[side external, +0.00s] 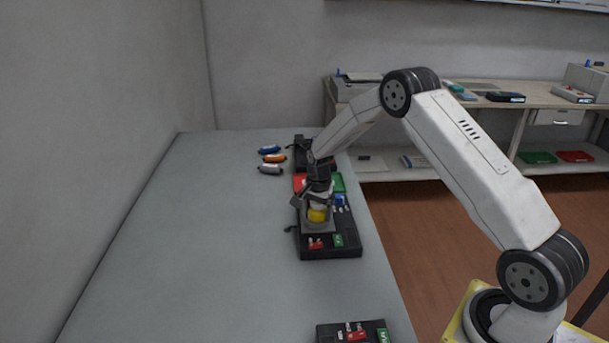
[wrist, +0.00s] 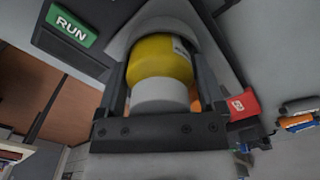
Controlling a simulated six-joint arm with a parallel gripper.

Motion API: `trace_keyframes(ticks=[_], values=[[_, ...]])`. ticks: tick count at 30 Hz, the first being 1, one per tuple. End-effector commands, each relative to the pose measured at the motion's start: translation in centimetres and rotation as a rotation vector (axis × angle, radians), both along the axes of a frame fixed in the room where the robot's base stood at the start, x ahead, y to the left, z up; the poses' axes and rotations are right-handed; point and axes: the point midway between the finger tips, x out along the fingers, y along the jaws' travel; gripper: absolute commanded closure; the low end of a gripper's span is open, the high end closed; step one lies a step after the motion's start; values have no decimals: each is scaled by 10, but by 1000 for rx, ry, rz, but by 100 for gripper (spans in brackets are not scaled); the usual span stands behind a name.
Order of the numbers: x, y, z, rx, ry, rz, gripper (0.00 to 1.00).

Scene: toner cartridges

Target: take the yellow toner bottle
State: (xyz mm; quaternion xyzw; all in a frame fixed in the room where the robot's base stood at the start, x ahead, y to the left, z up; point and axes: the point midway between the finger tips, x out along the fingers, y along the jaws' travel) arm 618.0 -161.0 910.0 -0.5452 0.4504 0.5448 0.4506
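The yellow toner bottle (wrist: 158,62) stands in a pale grey holder on the black device, its white cap end (wrist: 160,96) towards the wrist camera. In the side view the bottle (side external: 317,215) shows as a small yellow patch below my gripper (side external: 316,200). My gripper (wrist: 161,78) has one finger on each side of the bottle, both very close to it. Whether the fingers press on it or leave a thin gap cannot be told. The bottle's lower end is hidden in the holder.
The black device (side external: 344,240) has red and green buttons and a blue item beside the holder. Several small bottles, blue, orange and grey (side external: 271,169), lie at the table's far end. Another black panel (side external: 338,328) is at the near edge. The table's left side is clear.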

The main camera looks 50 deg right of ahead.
Motion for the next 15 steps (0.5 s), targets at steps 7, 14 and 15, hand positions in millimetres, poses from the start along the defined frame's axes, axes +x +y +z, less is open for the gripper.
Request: trace_keyframes(ticks=[7,14,15], values=[[0,0,0,0,0,0,81],[0,0,1,0,-1,0,81],[0,0,2,0,-1,0,81]])
